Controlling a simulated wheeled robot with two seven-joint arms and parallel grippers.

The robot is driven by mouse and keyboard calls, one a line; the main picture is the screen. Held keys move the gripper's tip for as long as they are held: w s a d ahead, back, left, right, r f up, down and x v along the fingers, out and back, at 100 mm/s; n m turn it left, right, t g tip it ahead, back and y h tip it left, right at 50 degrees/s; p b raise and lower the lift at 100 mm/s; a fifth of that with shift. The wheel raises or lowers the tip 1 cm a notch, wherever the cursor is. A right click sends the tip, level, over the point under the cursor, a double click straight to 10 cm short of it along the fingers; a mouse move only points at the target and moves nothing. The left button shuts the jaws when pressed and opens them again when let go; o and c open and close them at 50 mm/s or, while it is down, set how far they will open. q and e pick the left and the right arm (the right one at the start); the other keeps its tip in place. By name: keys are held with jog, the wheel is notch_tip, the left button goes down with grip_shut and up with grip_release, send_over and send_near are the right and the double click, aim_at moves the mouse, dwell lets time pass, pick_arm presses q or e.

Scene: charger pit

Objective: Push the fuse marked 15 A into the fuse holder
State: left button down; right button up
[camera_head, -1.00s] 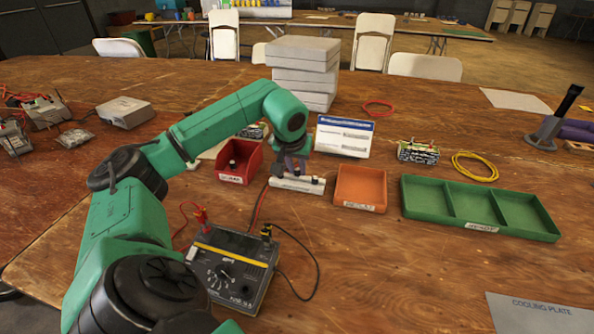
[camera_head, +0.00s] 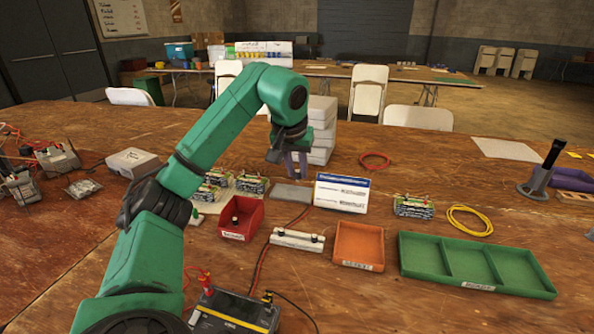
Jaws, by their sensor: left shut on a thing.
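The white fuse holder (camera_head: 297,240) lies on the table between the red bin and the orange tray, with a dark clip at each end. My left gripper (camera_head: 293,166) is raised beyond the holder, fingers down, apart from it. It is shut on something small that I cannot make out. The orange tray (camera_head: 358,242) looks empty. I cannot read a 15 A mark on any fuse. My right gripper is not in view.
A tester (camera_head: 236,315) with red and black leads stands in front. A green three-part tray (camera_head: 478,263) is at right. A white card (camera_head: 342,192), circuit boards (camera_head: 413,207), a grey plate (camera_head: 291,194) and stacked grey blocks (camera_head: 322,125) stand behind. Bare wood is left of the green tray's front.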

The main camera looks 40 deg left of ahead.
pick_arm(q)
jog(key=s+d+b, duration=0.2)
jog(key=s+d, duration=0.3)
jog(key=s, duration=0.5)
jog(key=s+d+b, duration=0.1)
jog(key=s+d, duration=0.4)
jog(key=s, duration=0.4)
jog(key=s+d+b, duration=0.2)
jog(key=s+d, duration=0.3)
jog(key=s, duration=0.5)
notch_tip(320, 180, down, 10)
jog(key=b, duration=0.9)
jog(key=shift+d+r, duration=0.15)
jog(key=shift+r, duration=0.15)
